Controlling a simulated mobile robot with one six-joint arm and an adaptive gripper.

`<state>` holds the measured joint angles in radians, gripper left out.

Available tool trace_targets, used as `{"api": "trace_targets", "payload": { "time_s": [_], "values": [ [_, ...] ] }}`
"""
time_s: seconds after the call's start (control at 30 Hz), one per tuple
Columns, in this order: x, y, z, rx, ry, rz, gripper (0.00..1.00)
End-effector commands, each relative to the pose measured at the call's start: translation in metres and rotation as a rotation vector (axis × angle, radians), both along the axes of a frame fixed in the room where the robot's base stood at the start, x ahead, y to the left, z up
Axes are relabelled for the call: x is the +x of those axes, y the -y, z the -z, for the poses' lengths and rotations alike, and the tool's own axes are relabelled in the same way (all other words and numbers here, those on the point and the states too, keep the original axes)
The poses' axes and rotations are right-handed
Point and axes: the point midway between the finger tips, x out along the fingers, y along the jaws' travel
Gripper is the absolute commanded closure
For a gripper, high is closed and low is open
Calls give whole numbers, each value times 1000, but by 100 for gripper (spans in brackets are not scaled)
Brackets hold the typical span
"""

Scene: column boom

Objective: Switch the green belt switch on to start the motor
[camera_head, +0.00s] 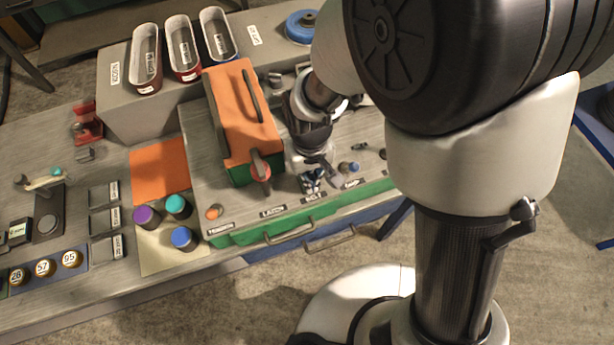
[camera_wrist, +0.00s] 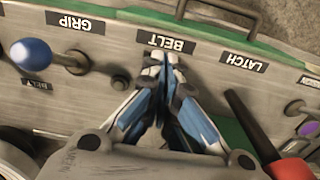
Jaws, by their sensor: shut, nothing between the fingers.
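My gripper (camera_head: 313,183) is shut and empty, pointing down at the front strip of the grey panel. In the wrist view its fingertips (camera_wrist: 162,66) are together just beside the upside-down BELT label (camera_wrist: 165,43). That label also shows in the head view (camera_head: 313,197). I cannot make out a green switch; the gripper covers the spot behind the label. I cannot tell whether the fingertips touch anything. A small dark knob (camera_wrist: 120,80) sits left of the fingers in the wrist view.
A blue-knobbed lever (camera_wrist: 30,54) stands near the GRIP label (camera_wrist: 83,24). A black lever with a red end (camera_wrist: 285,170) lies close on the right, near the LATCH label (camera_wrist: 244,64). An orange-topped machine (camera_head: 238,110) stands left of my gripper in the head view.

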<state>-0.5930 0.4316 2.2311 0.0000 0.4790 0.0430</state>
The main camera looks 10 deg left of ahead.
Motion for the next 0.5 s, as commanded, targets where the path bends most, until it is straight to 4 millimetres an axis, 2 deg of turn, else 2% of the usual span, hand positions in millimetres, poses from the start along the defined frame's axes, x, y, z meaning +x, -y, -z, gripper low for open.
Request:
{"api": "trace_targets", "payload": {
  "time_s": [0.3, 0.5],
  "values": [
    [0, 0, 6, 0, 0, 0, 100],
    [0, 0, 0, 0, 0, 0, 100]
  ]
}}
